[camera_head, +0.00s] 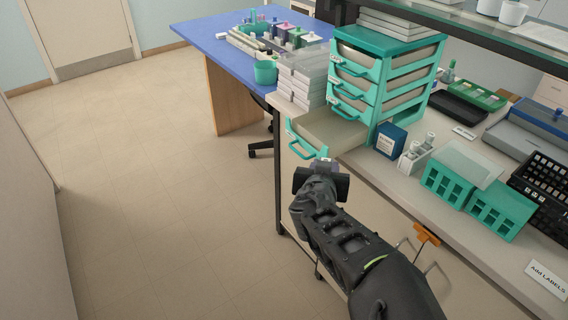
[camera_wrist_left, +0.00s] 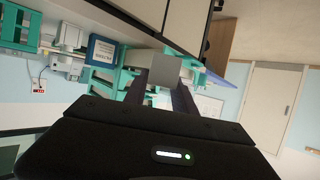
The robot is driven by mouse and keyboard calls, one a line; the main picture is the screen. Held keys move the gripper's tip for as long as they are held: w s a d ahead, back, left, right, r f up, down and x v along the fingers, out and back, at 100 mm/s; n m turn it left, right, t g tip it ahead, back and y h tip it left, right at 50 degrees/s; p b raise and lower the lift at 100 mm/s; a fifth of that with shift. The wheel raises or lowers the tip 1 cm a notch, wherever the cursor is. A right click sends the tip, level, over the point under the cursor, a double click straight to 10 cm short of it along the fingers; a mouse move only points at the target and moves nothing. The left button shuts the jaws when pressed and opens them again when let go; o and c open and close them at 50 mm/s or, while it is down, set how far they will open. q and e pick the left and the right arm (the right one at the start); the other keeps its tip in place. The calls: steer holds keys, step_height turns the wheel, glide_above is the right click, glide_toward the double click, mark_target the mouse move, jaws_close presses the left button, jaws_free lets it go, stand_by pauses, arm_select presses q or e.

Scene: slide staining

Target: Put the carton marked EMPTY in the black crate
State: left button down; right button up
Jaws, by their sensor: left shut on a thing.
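My left gripper (camera_head: 320,172) is in front of the pulled-out drawer of the teal cabinet. It is shut on a small grey block (camera_wrist_left: 164,71), which shows between the fingertips in the left wrist view. In the head view only a little of this greyish-purple block (camera_head: 324,164) shows. I cannot read any mark on it. A blue carton (camera_head: 391,141) with a white label stands on the bench right of the drawer; it also shows in the left wrist view (camera_wrist_left: 101,50). Its label is too small to read. A black gridded crate (camera_head: 549,181) is at the right edge. My right gripper is not in view.
The open drawer (camera_head: 330,128) juts past the bench front from the teal cabinet (camera_head: 381,83). White bottles (camera_head: 416,152) and teal racks (camera_head: 497,211) stand between the blue carton and the black crate. A blue table (camera_head: 205,32) is behind. The floor at left is clear.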

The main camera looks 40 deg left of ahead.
arm_select(q)
steer(key=w+d+f+m+h, duration=0.2)
steer(key=d, duration=0.3)
steer(key=w+d+f+m+t+h, duration=0.1)
steer(key=w+d+f+m+h, duration=0.1)
steer(key=d, duration=0.4)
steer(key=shift+f+m+h, duration=0.35)
steer(key=shift+m+h, duration=0.15)
steer(key=shift+h, duration=0.3)
steer(key=shift+w, duration=0.1)
